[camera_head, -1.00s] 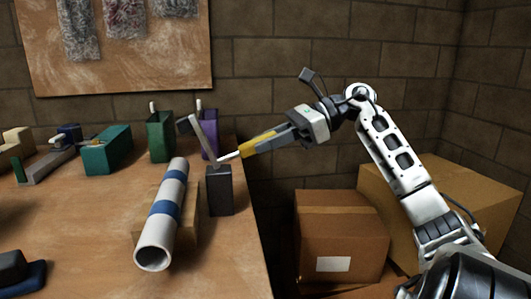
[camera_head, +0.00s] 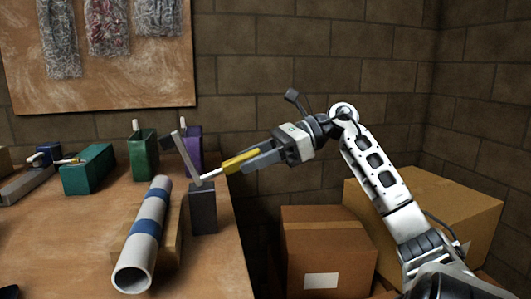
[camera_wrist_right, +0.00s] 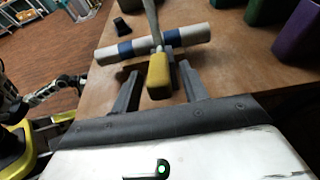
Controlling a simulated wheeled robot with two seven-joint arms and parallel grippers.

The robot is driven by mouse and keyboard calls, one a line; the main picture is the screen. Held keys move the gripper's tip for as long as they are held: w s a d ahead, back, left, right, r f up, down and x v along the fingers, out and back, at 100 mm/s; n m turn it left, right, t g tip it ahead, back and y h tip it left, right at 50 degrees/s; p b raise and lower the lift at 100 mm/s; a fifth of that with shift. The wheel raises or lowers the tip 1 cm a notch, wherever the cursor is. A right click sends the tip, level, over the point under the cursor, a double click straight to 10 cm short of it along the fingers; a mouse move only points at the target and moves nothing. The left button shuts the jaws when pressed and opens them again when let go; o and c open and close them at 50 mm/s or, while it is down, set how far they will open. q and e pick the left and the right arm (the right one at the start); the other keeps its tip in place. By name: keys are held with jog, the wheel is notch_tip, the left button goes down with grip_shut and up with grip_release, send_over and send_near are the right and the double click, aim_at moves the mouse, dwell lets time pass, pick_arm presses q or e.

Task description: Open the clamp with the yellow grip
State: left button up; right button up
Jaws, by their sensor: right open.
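The clamp (camera_head: 203,208) is a dark grey block at the table's right edge, with a grey bar slanting up and a pale rod ending in the yellow grip (camera_head: 241,161). The rod points right, tilted slightly upward, past the table edge. My right gripper (camera_head: 249,160) is open, with its fingers around the yellow grip. In the right wrist view, the yellow grip (camera_wrist_right: 158,76) lies between the two spread fingers, with a gap visible at each side. A white pipe (camera_head: 153,212) with blue bands lies left of the clamp.
A green block (camera_head: 143,158), a purple block (camera_head: 193,143) and a teal block (camera_head: 88,170) stand behind on the table (camera_head: 75,240). Cardboard boxes (camera_head: 328,255) stand on the floor at right. The space above them is free, apart from my arm.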

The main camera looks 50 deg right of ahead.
pick_arm(q)
jog(key=shift+a+f+p, duration=0.2)
jog(key=shift+f+p, duration=0.1)
jog(key=shift+p, duration=0.1)
pick_arm(e)
jog(key=v, duration=1.6)
pick_arm(q)
jog(key=shift+w, duration=0.1)
jog(key=shift+r, duration=0.3)
pick_arm(e)
jog(key=shift+r, duration=0.15)
